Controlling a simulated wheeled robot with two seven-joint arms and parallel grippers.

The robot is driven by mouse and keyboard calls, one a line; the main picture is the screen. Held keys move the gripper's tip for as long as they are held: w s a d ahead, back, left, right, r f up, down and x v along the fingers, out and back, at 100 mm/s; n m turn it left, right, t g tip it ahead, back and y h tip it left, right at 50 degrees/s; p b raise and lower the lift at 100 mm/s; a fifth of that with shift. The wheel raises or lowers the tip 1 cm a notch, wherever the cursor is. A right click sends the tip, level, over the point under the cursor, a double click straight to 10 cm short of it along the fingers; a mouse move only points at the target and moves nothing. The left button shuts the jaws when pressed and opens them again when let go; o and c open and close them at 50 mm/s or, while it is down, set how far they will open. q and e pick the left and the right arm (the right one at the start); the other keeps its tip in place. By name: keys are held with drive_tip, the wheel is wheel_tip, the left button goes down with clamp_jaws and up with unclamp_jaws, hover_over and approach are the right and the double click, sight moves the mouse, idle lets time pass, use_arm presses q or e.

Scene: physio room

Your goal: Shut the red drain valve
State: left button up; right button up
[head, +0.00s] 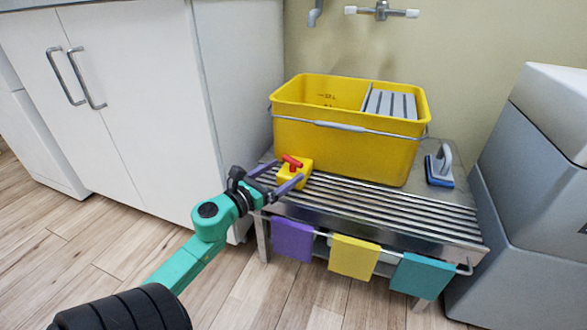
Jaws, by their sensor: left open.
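The red drain valve handle (292,162) sits on a yellow block (296,173) low at the front left of the yellow bucket (345,150). My left gripper (281,180) is open, with its purple fingers on either side of the yellow block, just below the red handle. I cannot tell whether the fingers touch the block. The red handle lies slantwise across the top of the block. My right gripper is not in view.
The bucket stands on a slatted metal bench (380,206). A blue scrubbing brush (439,168) stands to its right. Purple, yellow and teal cloths (354,257) hang along the front rail. A white cabinet (130,90) stands left and grey bins (530,200) right.

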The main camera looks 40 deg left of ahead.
sight(290, 167)
use_arm(q)
drive_tip(key=w, duration=0.4)
drive_tip(key=shift+w+b, duration=0.15)
drive_tip(key=shift+b, duration=0.15)
drive_tip(key=c, duration=1.3)
clamp_jaws()
